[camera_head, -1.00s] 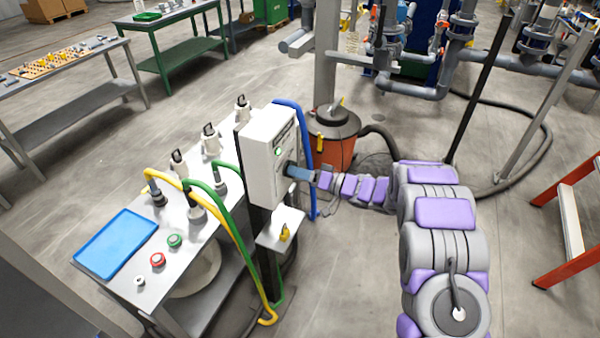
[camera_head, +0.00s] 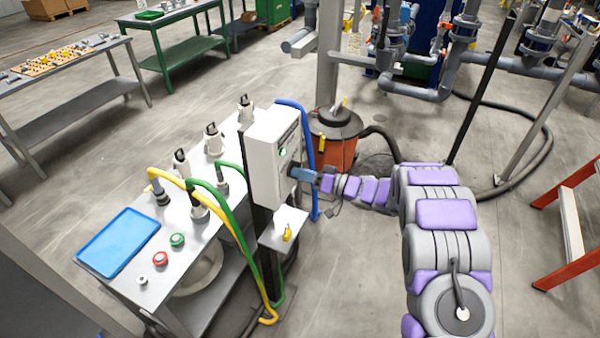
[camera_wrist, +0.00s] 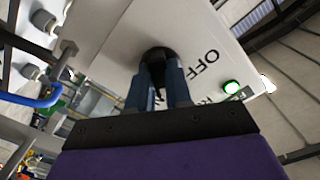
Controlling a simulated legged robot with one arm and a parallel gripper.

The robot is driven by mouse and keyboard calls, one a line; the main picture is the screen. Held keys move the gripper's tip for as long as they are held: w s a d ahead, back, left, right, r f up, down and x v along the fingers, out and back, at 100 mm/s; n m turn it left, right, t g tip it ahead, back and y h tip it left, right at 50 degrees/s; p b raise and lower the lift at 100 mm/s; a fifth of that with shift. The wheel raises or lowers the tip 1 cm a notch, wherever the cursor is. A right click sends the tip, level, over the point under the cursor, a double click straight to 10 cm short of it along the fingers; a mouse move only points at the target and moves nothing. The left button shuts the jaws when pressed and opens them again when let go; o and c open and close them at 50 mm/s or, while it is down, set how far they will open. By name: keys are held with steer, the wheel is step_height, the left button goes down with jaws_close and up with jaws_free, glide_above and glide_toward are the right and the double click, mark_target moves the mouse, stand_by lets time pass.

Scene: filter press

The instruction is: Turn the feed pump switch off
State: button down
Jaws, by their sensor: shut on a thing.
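The feed pump switch is a black rotary knob (camera_wrist: 158,58) on the face of a white control box (camera_head: 262,160). In the wrist view my gripper (camera_wrist: 160,88) has its two blue-grey fingers closed around the knob. The word OFF is printed on the panel (camera_wrist: 120,45) to the right of the knob. A green lamp (camera_wrist: 231,87) glows further right; it also shows lit in the head view (camera_head: 282,151). The head view shows my gripper (camera_head: 296,173) at the box's right face, but the knob is hidden there.
A steel table (camera_head: 150,290) with a blue tray (camera_head: 118,242), red and green buttons and yellow and green hoses stands left of the box. An orange drum (camera_head: 335,150) is behind my arm. An orange ladder (camera_head: 575,225) stands at the right. The floor between is open.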

steer(key=shift+w+d+n+b, duration=0.15)
steer(key=shift+n+b, duration=1.3)
steer(key=shift+n, duration=2.6)
steer(key=shift+w+d+n+b, duration=0.15)
steer(key=shift+n+b, duration=1.25)
steer(key=shift+n, duration=2.65)
steer(key=shift+s, duration=0.15)
steer(key=c, duration=1.5)
jaws_free()
steer(key=o, duration=0.4)
steer(key=shift+d, duration=0.2)
steer(key=shift+o, duration=0.3)
steer(key=shift+a, duration=0.1)
steer(key=shift+s, duration=0.1)
